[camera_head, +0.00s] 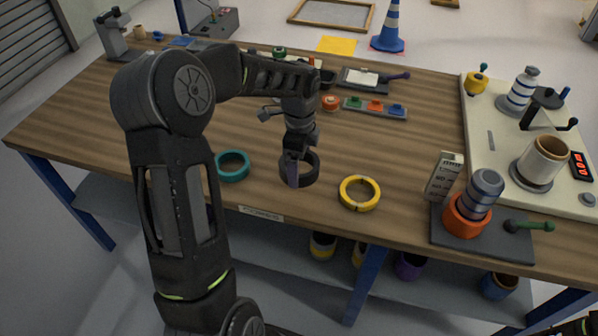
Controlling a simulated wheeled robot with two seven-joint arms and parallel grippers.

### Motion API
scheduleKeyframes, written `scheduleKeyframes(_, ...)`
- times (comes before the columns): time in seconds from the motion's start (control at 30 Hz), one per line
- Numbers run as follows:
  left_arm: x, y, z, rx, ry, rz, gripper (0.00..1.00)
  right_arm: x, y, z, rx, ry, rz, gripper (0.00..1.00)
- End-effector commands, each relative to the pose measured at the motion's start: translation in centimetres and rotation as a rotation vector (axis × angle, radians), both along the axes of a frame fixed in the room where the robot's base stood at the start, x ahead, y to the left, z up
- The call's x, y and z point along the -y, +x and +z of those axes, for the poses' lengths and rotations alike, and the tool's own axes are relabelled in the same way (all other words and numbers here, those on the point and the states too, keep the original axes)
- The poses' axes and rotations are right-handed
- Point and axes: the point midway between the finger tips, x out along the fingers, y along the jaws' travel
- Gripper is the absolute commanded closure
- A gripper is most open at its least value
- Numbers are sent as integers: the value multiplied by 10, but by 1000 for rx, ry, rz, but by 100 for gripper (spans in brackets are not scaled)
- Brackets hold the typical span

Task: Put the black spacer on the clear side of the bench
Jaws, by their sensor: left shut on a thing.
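The black spacer (314,171) is a dark ring near the front edge of the wooden bench (400,143), between a teal ring and a yellow ring. My left gripper (293,175) points down over it and is shut on its near left wall, hiding part of it. I cannot tell whether the spacer touches the bench top or hangs just above it.
The teal ring (233,167) lies left of the spacer and the yellow ring (359,194) right of it. A cream machine plate (500,175) fills the bench's right side. Bare wood shows at the left.

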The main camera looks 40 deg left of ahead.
Motion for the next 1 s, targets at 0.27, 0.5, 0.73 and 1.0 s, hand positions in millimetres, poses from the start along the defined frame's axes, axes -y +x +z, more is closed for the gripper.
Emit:
scheduleKeyframes(0.27, 0, -1, -32, -4, -1, 1, 61, 0, 0, 4, 0, 0, 0, 64)
scheduleKeyframes(0.5, 0, 0, -36, 0, 0, 0, 61, 0, 0, 4, 0, 0, 0, 64)
scheduleKeyframes(0.73, 0, -1, -40, -1, 0, 0, 10, 0, 0, 2, 0, 0, 0, 64)
scheduleKeyframes(1.0, 0, -1, -40, -1, 0, 0, 0, 0, 0, 2, 0, 0, 0, 64)
